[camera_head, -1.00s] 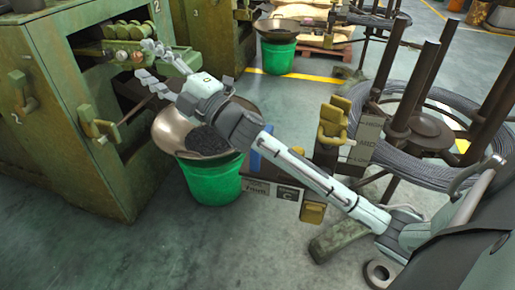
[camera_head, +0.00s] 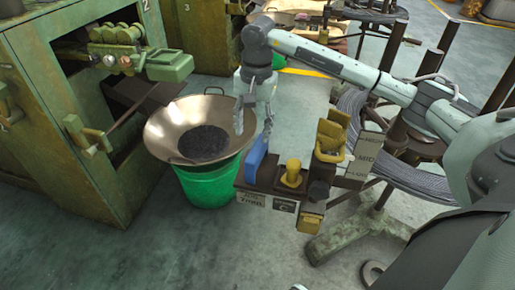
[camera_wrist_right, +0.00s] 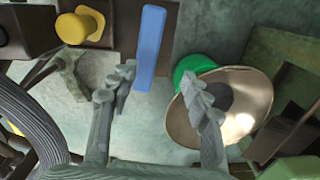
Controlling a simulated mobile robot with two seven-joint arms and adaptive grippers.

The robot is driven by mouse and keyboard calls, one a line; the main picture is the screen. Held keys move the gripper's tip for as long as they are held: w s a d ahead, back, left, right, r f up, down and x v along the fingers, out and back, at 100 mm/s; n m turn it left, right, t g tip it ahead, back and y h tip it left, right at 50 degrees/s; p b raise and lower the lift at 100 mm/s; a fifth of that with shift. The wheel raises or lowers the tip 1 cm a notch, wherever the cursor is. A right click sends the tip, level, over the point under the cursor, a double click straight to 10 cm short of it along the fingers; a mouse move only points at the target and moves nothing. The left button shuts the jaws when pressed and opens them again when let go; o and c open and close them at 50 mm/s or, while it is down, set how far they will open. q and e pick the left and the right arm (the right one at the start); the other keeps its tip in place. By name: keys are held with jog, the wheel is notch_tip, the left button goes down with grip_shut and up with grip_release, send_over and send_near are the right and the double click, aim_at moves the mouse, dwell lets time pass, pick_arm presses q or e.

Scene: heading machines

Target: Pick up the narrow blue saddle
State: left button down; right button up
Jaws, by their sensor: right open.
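The narrow blue saddle (camera_head: 256,158) stands upright at the left end of a dark rack beside the metal bowl. It also shows in the right wrist view as a long blue bar (camera_wrist_right: 150,48), beyond the fingertips and between their lines. My right gripper (camera_head: 254,118) points downward just above and slightly left of the blue saddle, open and empty. In the right wrist view its two fingers (camera_wrist_right: 160,85) are spread wide, with neither visibly touching the saddle. My left gripper is not in view.
A yellow knob (camera_head: 291,174) and a yellow block (camera_head: 330,138) sit on the rack right of the saddle. A wide bowl (camera_head: 165,128) with dark pieces rests on a green bucket (camera_head: 212,186). A green machine (camera_head: 50,130) stands left. A wire coil stand is at right.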

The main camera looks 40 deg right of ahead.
aim_at(257, 158)
jog(key=shift+s+f, duration=0.35)
jog(key=shift+f, duration=0.25)
jog(key=shift+s+f, duration=0.35)
jog(key=shift+f, duration=0.25)
jog(key=f, duration=0.6)
jog(key=shift+s+f+p, duration=0.3)
jog(key=shift+f+p, duration=0.05)
jog(key=shift+p, duration=0.05)
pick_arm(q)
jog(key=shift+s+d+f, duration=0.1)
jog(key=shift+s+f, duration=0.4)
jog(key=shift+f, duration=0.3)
pick_arm(e)
grip_shut()
